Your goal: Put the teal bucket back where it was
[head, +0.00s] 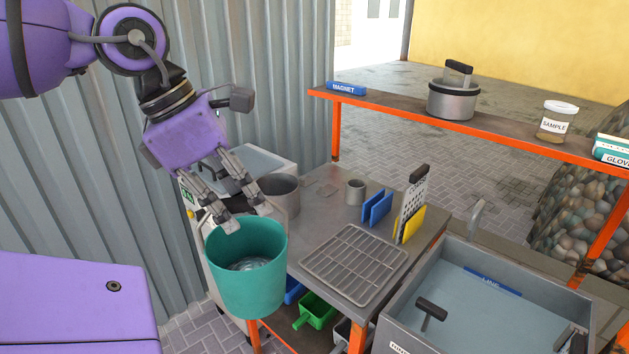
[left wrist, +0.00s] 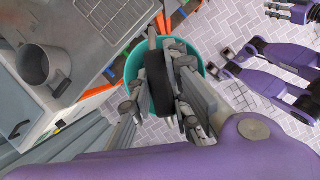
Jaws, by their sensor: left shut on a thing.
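The teal bucket (head: 247,285) hangs upright in the air in front of the worktable's left end, with something pale and shiny inside it. In the left wrist view a dark bar lies between the fingers, above the bucket (left wrist: 196,62); the fingers hide much of the bucket. Grey finger-like parts of my right arm show at the top right of the left wrist view, too cut off to read.
The worktable holds a wire rack (head: 355,262), a grey mug (head: 356,192), a grey pot (head: 281,196), blue and yellow plates and a grater (head: 412,205). A sink (head: 470,290) stands at right. Green and blue scoops (head: 315,312) are below. An orange-edged shelf (head: 400,112) is behind.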

